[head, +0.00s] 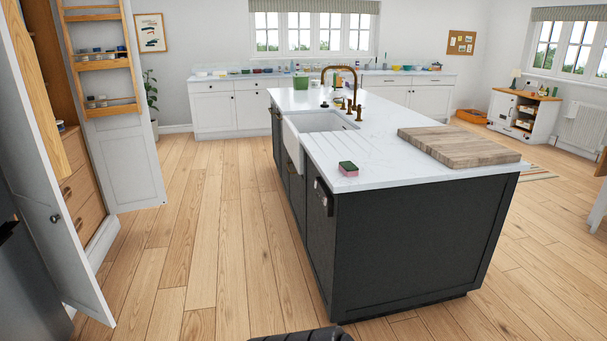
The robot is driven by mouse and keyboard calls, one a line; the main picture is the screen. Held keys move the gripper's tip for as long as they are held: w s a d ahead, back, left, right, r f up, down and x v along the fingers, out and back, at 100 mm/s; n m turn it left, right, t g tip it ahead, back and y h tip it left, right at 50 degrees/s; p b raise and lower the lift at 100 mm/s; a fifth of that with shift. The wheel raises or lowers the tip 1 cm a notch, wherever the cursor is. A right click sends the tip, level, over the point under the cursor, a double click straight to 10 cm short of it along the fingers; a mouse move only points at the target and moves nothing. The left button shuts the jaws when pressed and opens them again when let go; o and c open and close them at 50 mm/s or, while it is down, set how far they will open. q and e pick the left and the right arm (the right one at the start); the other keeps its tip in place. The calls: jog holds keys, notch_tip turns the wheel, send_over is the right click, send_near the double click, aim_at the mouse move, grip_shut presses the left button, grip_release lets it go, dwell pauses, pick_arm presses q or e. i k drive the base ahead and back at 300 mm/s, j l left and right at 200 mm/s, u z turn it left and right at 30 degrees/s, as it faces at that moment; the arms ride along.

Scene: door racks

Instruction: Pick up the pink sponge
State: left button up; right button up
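The pink sponge (348,171) lies on the white countertop of the kitchen island (400,187), near its front left corner. It has a dark green top layer over a pink lower part. It sits to the left of a wooden cutting board and in front of the grooved drainer. Neither of my grippers can be made out in the head view. Nothing touches the sponge.
The wooden board (459,146) covers the island's right front. A white sink (322,122) with a brass tap (354,90) lies behind the sponge. An open cupboard door (50,190) stands at left. The wooden floor (215,230) between is clear.

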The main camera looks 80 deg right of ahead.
aim_at(348, 168)
jog(key=l+z, duration=0.1)
jog(key=z, duration=3)
jog(key=i+j+u, duration=0.2)
jog(key=i, duration=0.1)
